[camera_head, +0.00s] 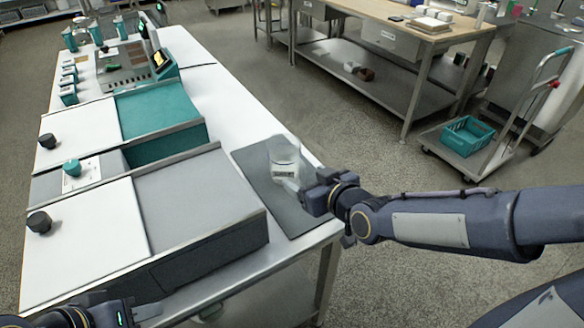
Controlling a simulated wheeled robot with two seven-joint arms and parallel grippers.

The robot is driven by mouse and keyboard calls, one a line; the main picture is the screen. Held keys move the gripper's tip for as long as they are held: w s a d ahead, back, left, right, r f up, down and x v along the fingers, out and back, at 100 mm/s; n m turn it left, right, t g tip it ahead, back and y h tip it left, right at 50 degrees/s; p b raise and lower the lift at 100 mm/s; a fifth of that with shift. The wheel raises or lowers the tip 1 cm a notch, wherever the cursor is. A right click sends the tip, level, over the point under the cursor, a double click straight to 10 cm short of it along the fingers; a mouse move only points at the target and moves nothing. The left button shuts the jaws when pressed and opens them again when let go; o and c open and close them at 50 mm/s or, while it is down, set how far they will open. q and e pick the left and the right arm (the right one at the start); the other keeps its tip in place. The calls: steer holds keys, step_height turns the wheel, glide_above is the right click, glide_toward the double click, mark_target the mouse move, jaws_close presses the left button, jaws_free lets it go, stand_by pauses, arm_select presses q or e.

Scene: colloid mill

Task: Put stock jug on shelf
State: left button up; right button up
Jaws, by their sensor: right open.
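The stock jug (284,152), clear with a pale label, stands upright on a dark grey mat (252,158) at the right end of the white table. My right gripper (307,192) is open, close against the jug's lower right side. I cannot tell whether its fingers touch the jug or surround part of it. My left gripper (140,308) is low at the bottom left, in front of the table edge; its jaw opening is unclear. A lower shelf (275,295) shows under the table, partly hidden by the tabletop.
Grey-and-white machine units (200,205) with dark knobs fill the table left of the mat. A teal-topped unit (155,108) and a control panel stand behind. A steel workbench (385,90) with an undershelf and a trolley (470,155) holding a teal crate stand across the open floor.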

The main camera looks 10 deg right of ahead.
mark_target(289, 166)
steer(key=x, duration=0.5)
steer(key=shift+a+r, duration=0.1)
jaws_close()
stand_by(0.3)
